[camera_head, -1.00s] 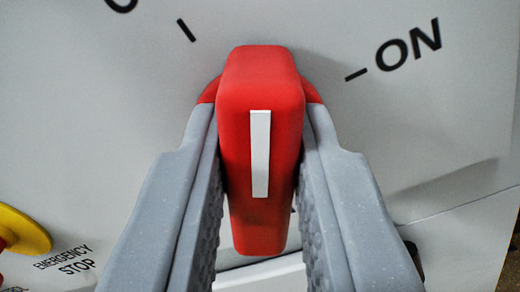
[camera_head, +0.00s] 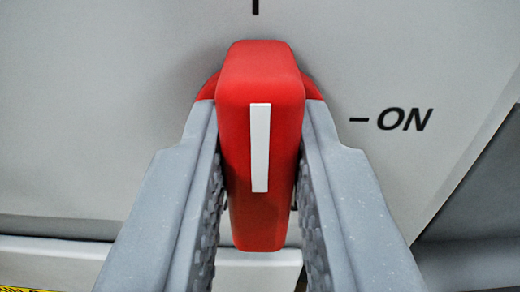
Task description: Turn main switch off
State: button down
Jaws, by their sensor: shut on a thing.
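The main switch is a red rotary handle (camera_head: 262,75) with a white stripe along its middle, on a grey panel. My gripper (camera_head: 260,103) is shut on the handle, with one grey finger against each side. The stripe stands upright in the picture and lines up with a black tick mark (camera_head: 255,6) at the top edge. Any label above that tick is out of view. The ON label (camera_head: 403,119) and its dash are to the right of the handle, about a quarter turn away from the stripe. The red round base of the switch is mostly hidden behind the handle and fingers.
The flat grey panel (camera_head: 110,110) around the handle is clear. Its right edge runs diagonally, with a darker surface beyond. A pale ledge (camera_head: 60,255) and a bit of yellow-black marking (camera_head: 30,288) show at the lower left.

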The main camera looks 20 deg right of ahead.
jog(key=shift+f, duration=0.35)
jog(key=c, duration=1.3)
grip_release()
jog(key=shift+w, duration=0.1)
jog(key=shift+r, duration=0.2)
jog(key=shift+s, duration=0.2)
jog(key=p+v, duration=0.1)
jog(key=v, duration=1.2)
jog(key=shift+s+a, duration=0.1)
jog(key=shift+s, duration=0.15)
